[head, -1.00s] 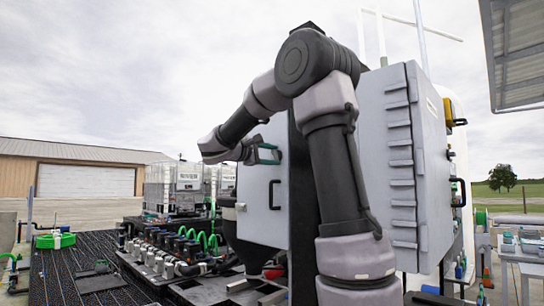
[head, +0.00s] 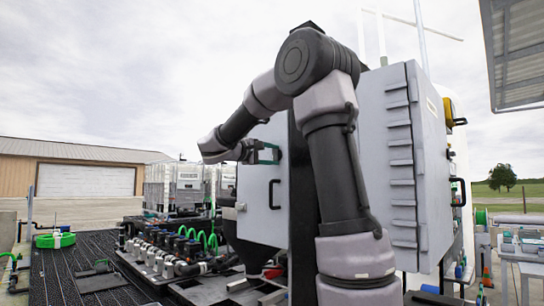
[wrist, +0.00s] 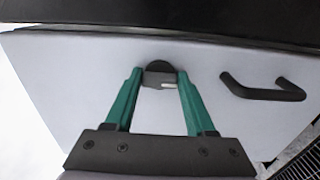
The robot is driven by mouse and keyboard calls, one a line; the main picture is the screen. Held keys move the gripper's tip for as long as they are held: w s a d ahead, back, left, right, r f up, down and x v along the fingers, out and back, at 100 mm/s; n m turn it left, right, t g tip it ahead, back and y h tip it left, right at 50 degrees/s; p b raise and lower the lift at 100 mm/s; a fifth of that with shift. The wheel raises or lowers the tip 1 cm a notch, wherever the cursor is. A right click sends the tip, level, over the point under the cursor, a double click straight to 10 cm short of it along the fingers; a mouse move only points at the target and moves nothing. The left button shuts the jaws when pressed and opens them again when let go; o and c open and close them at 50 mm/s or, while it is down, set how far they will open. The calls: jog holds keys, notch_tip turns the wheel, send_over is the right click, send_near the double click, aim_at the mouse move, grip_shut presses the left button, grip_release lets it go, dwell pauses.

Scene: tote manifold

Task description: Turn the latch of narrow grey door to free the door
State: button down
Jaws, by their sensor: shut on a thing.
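The narrow grey door (head: 258,215) is the flat panel left of my arm in the head view; it also fills much of the wrist view (wrist: 75,85). Its latch (wrist: 160,69) has a round black base and a small grey lever with a light mark. My gripper (wrist: 160,77) has its green fingers on either side of the lever and is shut on the latch. In the head view my gripper (head: 268,153) is at the door's upper part, and the latch is too small to make out there. The door lies flat against its cabinet.
A black bar handle (wrist: 262,90) stands out from the door to the right of the latch in the wrist view. A second grey cabinet (head: 405,170) with a ribbed side stands right of my arm. Pipes and valves (head: 180,245) lie low at the left.

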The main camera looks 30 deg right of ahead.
jog(key=shift+c, duration=1.2)
grip_release()
jog(key=v, duration=1)
jog(key=shift+a, duration=0.4)
jog(key=shift+s, duration=0.15)
